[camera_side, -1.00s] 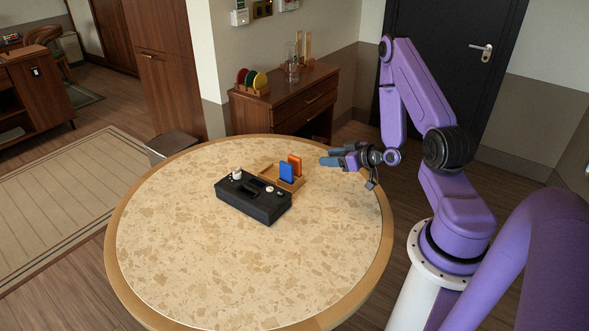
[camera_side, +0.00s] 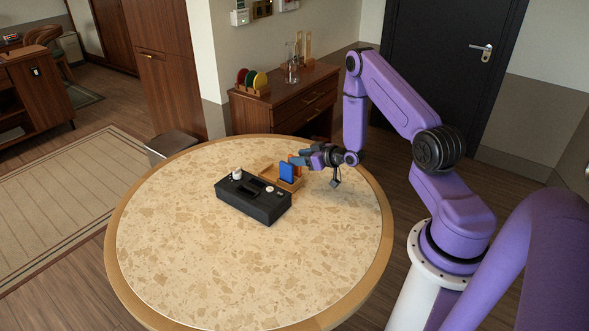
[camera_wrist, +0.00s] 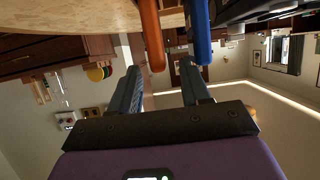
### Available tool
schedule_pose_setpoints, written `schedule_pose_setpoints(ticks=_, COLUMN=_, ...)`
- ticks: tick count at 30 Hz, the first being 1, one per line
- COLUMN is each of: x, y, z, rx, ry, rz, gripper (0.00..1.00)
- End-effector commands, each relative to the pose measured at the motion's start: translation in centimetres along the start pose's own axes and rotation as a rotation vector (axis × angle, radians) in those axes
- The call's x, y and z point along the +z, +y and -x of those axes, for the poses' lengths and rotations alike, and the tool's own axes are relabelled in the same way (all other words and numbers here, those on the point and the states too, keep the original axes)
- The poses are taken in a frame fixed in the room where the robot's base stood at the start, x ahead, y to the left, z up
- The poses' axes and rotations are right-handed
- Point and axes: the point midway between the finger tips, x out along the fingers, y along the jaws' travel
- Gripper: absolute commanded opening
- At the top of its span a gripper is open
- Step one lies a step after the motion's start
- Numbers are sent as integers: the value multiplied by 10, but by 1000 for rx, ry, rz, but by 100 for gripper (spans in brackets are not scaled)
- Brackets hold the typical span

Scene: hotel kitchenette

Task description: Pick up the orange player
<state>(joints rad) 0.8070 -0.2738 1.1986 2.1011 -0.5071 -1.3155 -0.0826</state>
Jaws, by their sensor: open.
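The orange player (camera_wrist: 150,30) is a thin upright slab; in the side view only a sliver shows, the rest hidden behind the fingers and the blue player. The blue player (camera_side: 287,171) stands beside it in the same wooden holder (camera_side: 297,187). My gripper (camera_side: 299,159) is open at the orange player. In the wrist view my gripper (camera_wrist: 160,68) has the orange player's end in the gap between its fingertips, nearer the left one. The blue player (camera_wrist: 199,30) lines up with the right fingertip there. I see no clear contact.
A black box with knobs (camera_side: 253,203) stands left of the holder. The front of the round table (camera_side: 220,270) is clear. A wooden cabinet (camera_side: 285,105) with colored discs (camera_side: 252,79) and glassware stands behind.

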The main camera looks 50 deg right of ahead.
Motion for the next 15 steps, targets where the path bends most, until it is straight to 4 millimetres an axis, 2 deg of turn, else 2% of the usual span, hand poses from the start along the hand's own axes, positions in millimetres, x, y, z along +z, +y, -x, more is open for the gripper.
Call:
schedule_pose_setpoints(ticks=9, x=0, y=-1, z=-42, rx=-2, ry=1, rz=1, gripper=47)
schedule_pose_setpoints(ticks=15, x=0, y=-1, z=-50, rx=-1, ry=0, rz=0, gripper=47)
